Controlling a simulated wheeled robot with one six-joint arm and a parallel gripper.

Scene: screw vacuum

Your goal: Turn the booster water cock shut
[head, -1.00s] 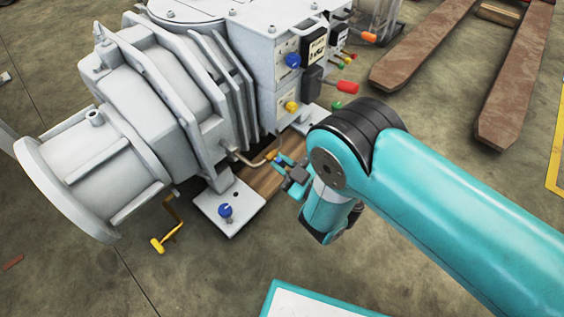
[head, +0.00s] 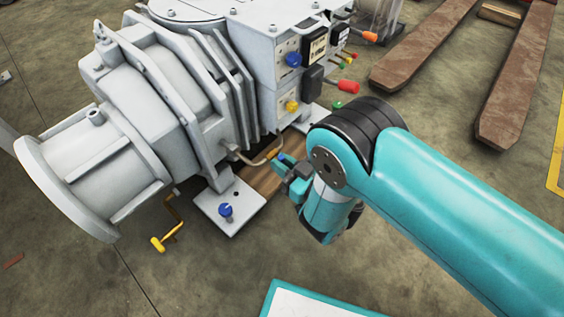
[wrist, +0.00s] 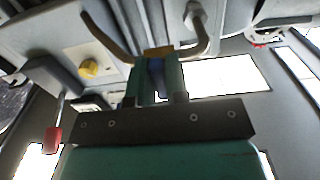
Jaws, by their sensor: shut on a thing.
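The booster water cock is a small brass body (head: 272,154) on a thin bent pipe at the lower side of the grey pump, with a blue handle (head: 281,157). My gripper (head: 287,163) is at the cock, its fingers around the blue handle. In the wrist view, my two teal fingers (wrist: 157,80) are shut on the blue handle (wrist: 156,75), just below the brass body (wrist: 158,52). The fingers hide much of the handle, so its exact angle is hard to tell.
The grey pump (head: 165,85) fills the left. A blue knob (head: 293,60), a yellow knob (head: 292,106) and a red handle (head: 348,86) are on its side. A yellow crank (head: 172,236) and a blue-topped part (head: 225,210) are low down. Rusty forks (head: 425,45) lie at right.

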